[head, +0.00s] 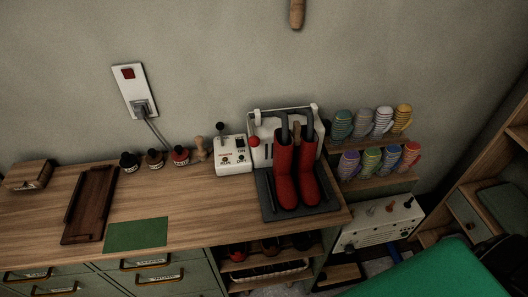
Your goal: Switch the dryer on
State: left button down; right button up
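A boot dryer (318,122) stands at the back right of the wooden bench, with dark upright tubes in a light frame. A wall socket plate (135,91) has a red switch (128,73) and a grey plug (141,107) with a cable running down behind the bench. Neither gripper is in view.
The bench top (190,200) holds a wooden box (30,174), a dark wooden tray (89,205), several small bottles (155,158) and a green mat (136,235). A second white box with levers (380,222) stands lower right.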

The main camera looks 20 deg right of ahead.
aim_at(240, 143)
jog(key=k+l+u, duration=0.15)
jog(key=u, duration=0.2)
jog(key=k+l+u, duration=0.15)
jog(key=u, duration=0.2)
jog(key=l, duration=0.1)
